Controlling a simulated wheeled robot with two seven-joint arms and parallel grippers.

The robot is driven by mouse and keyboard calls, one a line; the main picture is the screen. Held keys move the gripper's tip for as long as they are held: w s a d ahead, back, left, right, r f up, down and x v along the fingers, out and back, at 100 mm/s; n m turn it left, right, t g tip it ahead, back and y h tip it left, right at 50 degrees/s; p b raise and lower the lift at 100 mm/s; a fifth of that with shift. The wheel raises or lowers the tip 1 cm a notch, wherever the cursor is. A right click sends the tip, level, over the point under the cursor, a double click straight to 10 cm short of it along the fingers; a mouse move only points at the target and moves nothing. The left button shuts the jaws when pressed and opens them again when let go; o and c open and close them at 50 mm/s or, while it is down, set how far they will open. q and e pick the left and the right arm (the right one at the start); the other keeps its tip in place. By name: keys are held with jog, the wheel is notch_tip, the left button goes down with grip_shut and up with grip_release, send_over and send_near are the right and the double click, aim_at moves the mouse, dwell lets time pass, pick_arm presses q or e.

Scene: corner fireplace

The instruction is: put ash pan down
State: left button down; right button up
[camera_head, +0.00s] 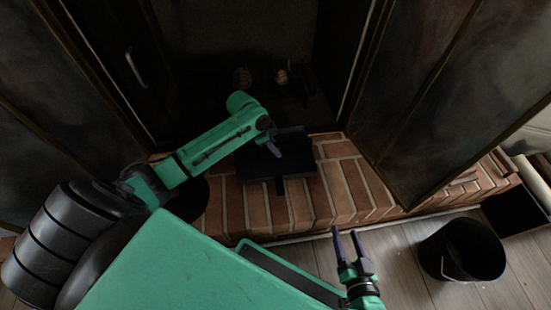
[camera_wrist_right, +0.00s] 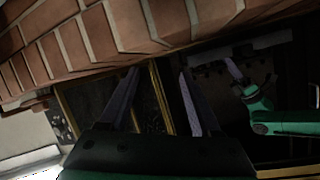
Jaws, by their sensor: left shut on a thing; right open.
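The ash pan (camera_head: 300,175) is a dark, flat, box-like pan with a short tab toward the front. It is over the brick hearth (camera_head: 345,195) in front of the dark firebox opening. Whether it rests on the bricks or hangs just above them I cannot tell. My right gripper (camera_head: 346,233) is open and empty, in front of the hearth edge and apart from the pan. Its two spread fingers also show in the right wrist view (camera_wrist_right: 158,72).
A black bucket (camera_head: 462,250) stands on the plank floor to the right, with a dark open box (camera_head: 515,210) behind it. Open fireplace doors (camera_head: 455,95) flank the hearth. Small roundish objects (camera_head: 282,76) lie inside the dark firebox. The hearth bricks right of the pan are bare.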

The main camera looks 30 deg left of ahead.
aim_at(275, 158)
pick_arm(q)
notch_tip(275, 158, down, 4)
jog(key=shift+r+b, duration=0.25)
jog(key=shift+b, duration=0.1)
pick_arm(e)
jog(key=w+r+t, duration=0.3)
jog(key=w+r, duration=0.3)
jog(key=shift+w+d+y, duration=0.15)
jog(key=shift+d+y, duration=0.05)
jog(key=shift+y, duration=0.1)
pick_arm(q)
jog(key=c, duration=0.8)
grip_release()
jog(key=shift+f, duration=0.1)
jog(key=shift+c, duration=0.2)
pick_arm(e)
jog(key=shift+r, duration=0.1)
